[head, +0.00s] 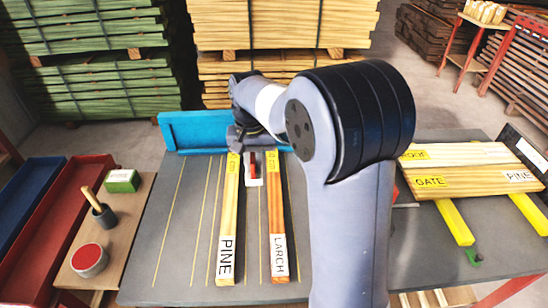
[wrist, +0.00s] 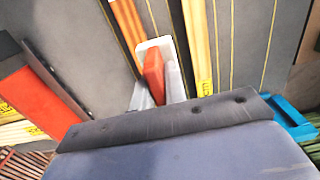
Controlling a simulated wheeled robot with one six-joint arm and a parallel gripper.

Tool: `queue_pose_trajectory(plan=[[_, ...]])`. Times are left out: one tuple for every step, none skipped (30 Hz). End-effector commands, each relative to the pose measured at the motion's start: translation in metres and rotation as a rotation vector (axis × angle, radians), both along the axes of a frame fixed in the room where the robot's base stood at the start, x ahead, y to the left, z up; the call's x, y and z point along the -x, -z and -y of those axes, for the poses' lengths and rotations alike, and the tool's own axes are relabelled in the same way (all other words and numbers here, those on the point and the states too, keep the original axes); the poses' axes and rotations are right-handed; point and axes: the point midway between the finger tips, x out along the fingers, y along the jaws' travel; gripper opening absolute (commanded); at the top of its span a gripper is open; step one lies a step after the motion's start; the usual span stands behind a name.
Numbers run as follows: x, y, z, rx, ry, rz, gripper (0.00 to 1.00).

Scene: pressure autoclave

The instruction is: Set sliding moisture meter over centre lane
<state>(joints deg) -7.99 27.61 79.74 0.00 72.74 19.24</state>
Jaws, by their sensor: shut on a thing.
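The moisture meter (head: 252,168) is a small white plate with a red grip, between the PINE board (head: 228,215) and the LARCH board (head: 276,215), near the far ends of both. My gripper (head: 252,152) is shut on the red grip at the blue fence end of the table. In the wrist view the grey fingers of my gripper (wrist: 158,88) stand on either side of the meter's red grip (wrist: 153,72). The white plate shows beyond it. Thin yellow lane lines (head: 262,230) run along the grey table. I cannot tell whether the plate touches the table.
A blue fence (head: 195,132) closes the table's far edge. Marked boards (head: 465,180) lie on yellow rails at the right. A side bench at the left holds a green box (head: 122,181), a dark cup (head: 104,216) and a red-topped tin (head: 89,260). The table's left part is clear.

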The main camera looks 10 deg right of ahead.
Motion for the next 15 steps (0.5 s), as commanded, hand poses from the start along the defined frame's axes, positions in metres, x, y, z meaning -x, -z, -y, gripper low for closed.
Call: queue_pose_trajectory(plan=[[-0.003, -0.004, -0.016, -0.001, -0.007, 0.000, 0.00], [-0.005, -0.004, -0.024, -0.001, -0.009, 0.000, 0.00], [-0.007, -0.004, -0.035, -0.001, -0.008, 0.000, 0.00], [-0.009, -0.004, -0.042, -0.001, -0.007, 0.001, 0.00], [-0.010, -0.004, -0.049, -0.001, -0.007, 0.001, 0.00], [-0.012, -0.004, -0.057, -0.001, -0.006, 0.002, 0.00], [-0.013, -0.004, -0.063, -0.001, -0.005, 0.002, 0.00], [-0.014, -0.003, -0.068, -0.002, -0.006, 0.002, 0.00], [-0.015, -0.003, -0.073, -0.001, -0.003, 0.003, 0.00], [-0.015, -0.003, -0.076, -0.001, -0.003, 0.003, 0.00], [-0.016, -0.002, -0.078, -0.001, -0.003, 0.003, 0.00], [-0.016, -0.002, -0.080, -0.001, -0.002, 0.004, 0.00], [-0.016, -0.002, -0.081, -0.001, -0.002, 0.004, 0.00], [-0.016, -0.002, -0.081, -0.001, -0.001, 0.004, 0.00], [-0.017, -0.001, -0.081, -0.001, -0.001, 0.004, 0.00]])
